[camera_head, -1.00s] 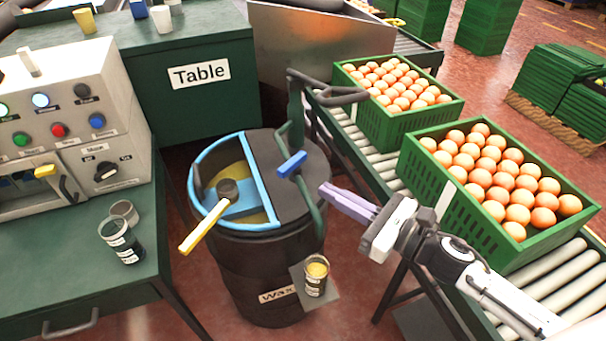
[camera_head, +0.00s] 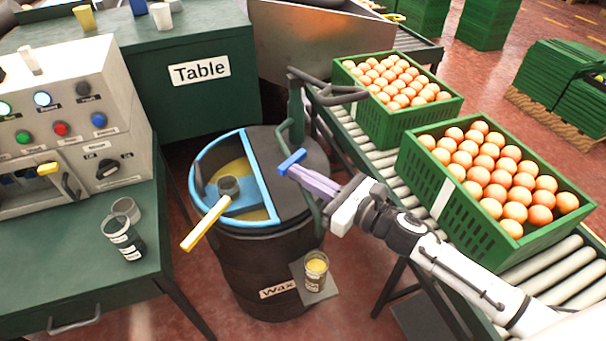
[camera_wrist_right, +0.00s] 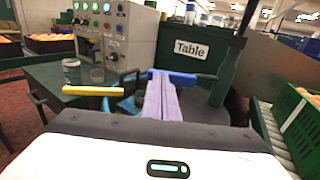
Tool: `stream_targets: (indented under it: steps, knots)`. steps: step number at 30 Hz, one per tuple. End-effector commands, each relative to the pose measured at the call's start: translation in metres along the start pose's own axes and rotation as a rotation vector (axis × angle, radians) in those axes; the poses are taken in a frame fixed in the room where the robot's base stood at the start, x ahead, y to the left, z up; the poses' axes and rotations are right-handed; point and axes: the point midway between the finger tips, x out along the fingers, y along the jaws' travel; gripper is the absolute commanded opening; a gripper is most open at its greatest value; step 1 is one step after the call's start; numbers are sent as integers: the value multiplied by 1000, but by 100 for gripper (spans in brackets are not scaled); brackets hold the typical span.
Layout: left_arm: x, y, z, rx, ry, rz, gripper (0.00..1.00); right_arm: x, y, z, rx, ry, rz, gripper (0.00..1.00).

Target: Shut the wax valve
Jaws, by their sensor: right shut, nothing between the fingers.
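The wax barrel (camera_head: 262,262) is a dark drum with a "Wax" label and a blue-rimmed opening on top. In the right wrist view the handle (camera_wrist_right: 188,78) lies crosswise just beyond the fingertips (camera_wrist_right: 162,80). A glass with yellow contents (camera_head: 316,272) stands on a small grey shelf at the drum's side. My left gripper is not in view.
A ladle with a yellow handle (camera_head: 206,223) rests in the drum's opening. A green table (camera_head: 80,277) with a control box (camera_head: 70,110) and glasses is at left.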

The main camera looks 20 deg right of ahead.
Motion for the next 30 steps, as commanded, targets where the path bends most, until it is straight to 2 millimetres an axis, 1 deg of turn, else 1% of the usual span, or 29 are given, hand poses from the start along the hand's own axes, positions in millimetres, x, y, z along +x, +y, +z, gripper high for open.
stream_targets:
  steps: [6, 13, 23, 26, 30]
  knots:
    - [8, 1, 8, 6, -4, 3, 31, 11, 13, -1, -2, -4, 3, 0]
    - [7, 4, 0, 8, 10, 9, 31, 16, 16, 0, 1, -2, 1, 0]
    - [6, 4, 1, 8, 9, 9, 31, 15, 18, 0, 1, -1, 3, 0]
    - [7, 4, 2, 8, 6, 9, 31, 11, 24, 0, 1, -1, 9, 0]
    - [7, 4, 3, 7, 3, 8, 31, 0, 40, 0, 2, -1, 25, 0]
